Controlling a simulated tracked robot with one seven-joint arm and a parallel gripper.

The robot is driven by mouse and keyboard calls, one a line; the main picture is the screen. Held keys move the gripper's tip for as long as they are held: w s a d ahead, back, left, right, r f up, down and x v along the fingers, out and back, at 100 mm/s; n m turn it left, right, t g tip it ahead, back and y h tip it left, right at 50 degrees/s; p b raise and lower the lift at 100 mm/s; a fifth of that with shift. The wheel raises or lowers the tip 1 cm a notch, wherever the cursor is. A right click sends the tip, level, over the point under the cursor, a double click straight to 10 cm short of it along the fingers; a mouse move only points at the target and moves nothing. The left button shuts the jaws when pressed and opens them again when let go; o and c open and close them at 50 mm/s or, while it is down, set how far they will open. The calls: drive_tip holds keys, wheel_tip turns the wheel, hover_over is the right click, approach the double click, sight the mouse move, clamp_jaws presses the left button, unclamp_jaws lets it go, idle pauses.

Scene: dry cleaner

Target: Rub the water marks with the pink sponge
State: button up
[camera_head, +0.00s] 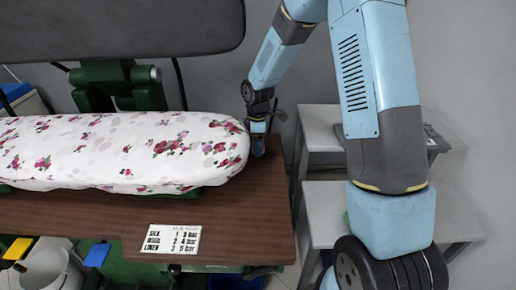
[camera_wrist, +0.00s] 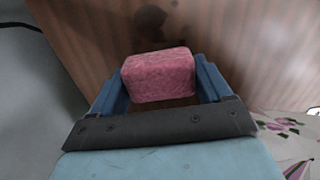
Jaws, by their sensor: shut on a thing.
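My gripper (camera_wrist: 160,80) is shut on the pink sponge (camera_wrist: 158,74), which sits between its two blue fingers in the wrist view. In the head view my gripper (camera_head: 257,146) points down over the brown wooden table (camera_head: 215,222), just off the right end of the padded board. The sponge is hidden there. Dark round patches (camera_wrist: 150,17), which look like the water marks, lie on the wood just beyond the sponge in the wrist view. I cannot tell whether the sponge touches the wood.
The flower-print padded board (camera_head: 110,150) lies close left of my gripper. A white sign (camera_head: 171,239) lies at the table's front. Grey shelves (camera_head: 322,190) stand to the right, past the table edge. A dark press head (camera_head: 130,28) hangs above the board.

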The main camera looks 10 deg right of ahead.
drive_tip(key=shift+d+r, duration=0.15)
drive_tip(key=shift+r, duration=2.15)
